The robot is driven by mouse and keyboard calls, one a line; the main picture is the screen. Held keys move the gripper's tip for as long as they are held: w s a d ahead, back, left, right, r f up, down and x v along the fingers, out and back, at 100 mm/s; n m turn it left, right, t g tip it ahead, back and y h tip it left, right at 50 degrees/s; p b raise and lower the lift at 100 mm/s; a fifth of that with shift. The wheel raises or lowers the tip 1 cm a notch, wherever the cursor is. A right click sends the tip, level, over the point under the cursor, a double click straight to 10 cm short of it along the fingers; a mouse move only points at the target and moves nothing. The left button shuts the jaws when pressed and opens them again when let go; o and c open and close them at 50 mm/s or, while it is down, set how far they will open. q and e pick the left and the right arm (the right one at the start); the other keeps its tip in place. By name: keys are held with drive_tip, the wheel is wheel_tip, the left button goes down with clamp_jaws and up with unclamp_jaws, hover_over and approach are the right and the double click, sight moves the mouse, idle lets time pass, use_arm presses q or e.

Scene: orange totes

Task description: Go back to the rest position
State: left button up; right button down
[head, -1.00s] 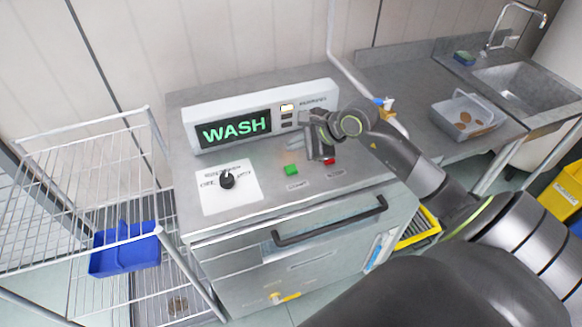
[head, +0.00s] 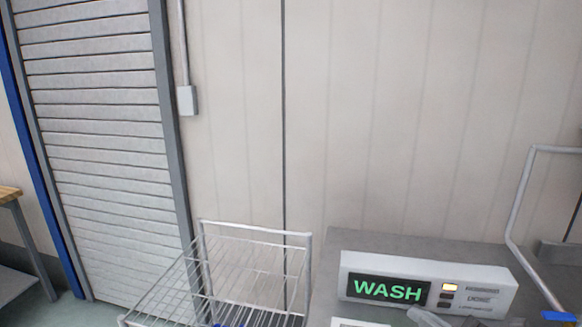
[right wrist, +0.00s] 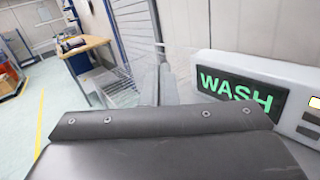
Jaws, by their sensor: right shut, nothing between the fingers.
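Only a sliver of my right gripper (head: 430,318) shows at the bottom edge of the head view, in front of the washer's panel. In the right wrist view its narrow grey fingers (right wrist: 163,86) stand close together beyond the dark wrist housing, with nothing held. The washer's white panel (head: 497,293) has a lit green WASH display (head: 388,291); this display also shows at the right of the right wrist view (right wrist: 236,92). My left gripper is in neither view.
A wire rack (head: 255,232) stands left of the washer. A grey slatted shutter (head: 100,140) is at the left. The right wrist view shows a wooden-topped table (right wrist: 86,46) and open floor (right wrist: 30,105) with a yellow line. A bent pipe (head: 522,200) rises at the right.

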drive_tip(key=s+d+r+m+t+h, duration=0.3)
drive_tip(key=d+m+t+h, duration=0.6)
drive_tip(key=m, duration=1)
drive_tip(key=s+d+f+m+g+h, duration=0.3)
drive_tip(key=f+m+g+h, duration=0.15)
drive_tip(key=m, duration=0.35)
drive_tip(key=s+d+f+m+g+h, duration=0.35)
drive_tip(key=f+m+h, duration=0.25)
drive_tip(key=m, duration=0.2)
drive_tip(key=s+a+f+m+g+y, duration=0.3)
drive_tip(key=s+a+f+m+g, duration=0.15)
drive_tip(key=s+f+g, duration=0.35)
drive_tip(key=s+a+f+m+g+y, duration=0.3)
drive_tip(key=s+a+f+m+g, duration=0.15)
drive_tip(key=s+f, duration=0.35)
wheel_tip(320, 180, down, 24)
drive_tip(key=s+d, duration=0.1)
drive_tip(key=s+a+f+g, duration=0.1)
drive_tip(key=s+f+g, duration=0.1)
drive_tip(key=s+f, duration=1.2)
drive_tip(key=shift+s+f+n+y, duration=0.35)
drive_tip(key=shift+s+f+n, duration=0.05)
drive_tip(key=shift+f, duration=0.3)
drive_tip(key=shift+a, duration=0.1)
